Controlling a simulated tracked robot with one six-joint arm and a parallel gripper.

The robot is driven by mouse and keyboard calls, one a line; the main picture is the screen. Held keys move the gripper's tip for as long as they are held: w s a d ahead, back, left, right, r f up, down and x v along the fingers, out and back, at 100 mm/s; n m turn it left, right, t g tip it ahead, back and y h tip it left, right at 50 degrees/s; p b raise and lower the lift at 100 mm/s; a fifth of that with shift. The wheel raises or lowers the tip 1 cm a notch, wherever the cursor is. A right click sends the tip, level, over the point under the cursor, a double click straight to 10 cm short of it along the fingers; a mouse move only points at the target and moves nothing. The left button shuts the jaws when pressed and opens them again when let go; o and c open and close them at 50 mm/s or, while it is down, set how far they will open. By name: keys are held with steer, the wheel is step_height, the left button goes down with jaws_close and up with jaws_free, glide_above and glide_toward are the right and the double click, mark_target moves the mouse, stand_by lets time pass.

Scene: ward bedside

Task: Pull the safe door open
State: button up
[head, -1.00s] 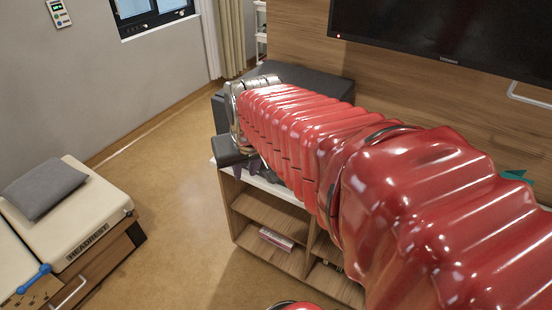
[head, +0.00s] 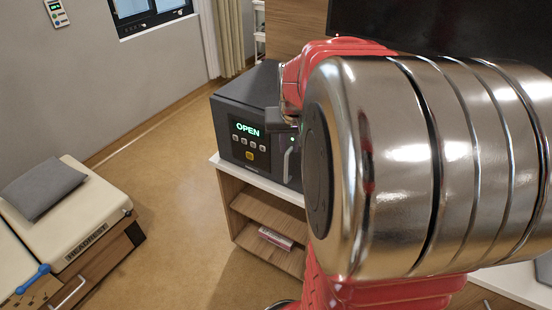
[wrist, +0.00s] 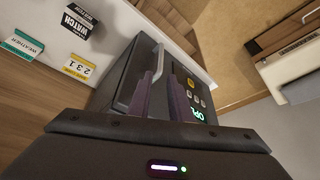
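The safe (head: 232,100) is a dark box on a white-topped cabinet; its front display reads OPEN in green. Its door (head: 262,160) looks shut flush with the body. The pale vertical handle (head: 287,163) is at the door's right side, partly beside my arm. In the wrist view the safe (wrist: 127,75) lies ahead, and the handle (wrist: 158,62) stands beyond the fingertips, roughly in line with the gap. My gripper (wrist: 161,82) has two purple fingers apart, with nothing held between them. Contact with the handle cannot be told. In the head view my arm hides the fingers.
The cabinet's white top (head: 232,168) has open shelves below, with a book (head: 276,238). Small labelled boxes (wrist: 78,66) lie on the top beside the safe. A bed (head: 80,220) stands at left. Floor (head: 170,200) between them is clear. A dark screen (head: 440,35) hangs behind.

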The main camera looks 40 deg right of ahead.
mark_target(287, 163)
steer(key=x, duration=1.3)
steer(key=shift+f, duration=0.4)
jaws_close()
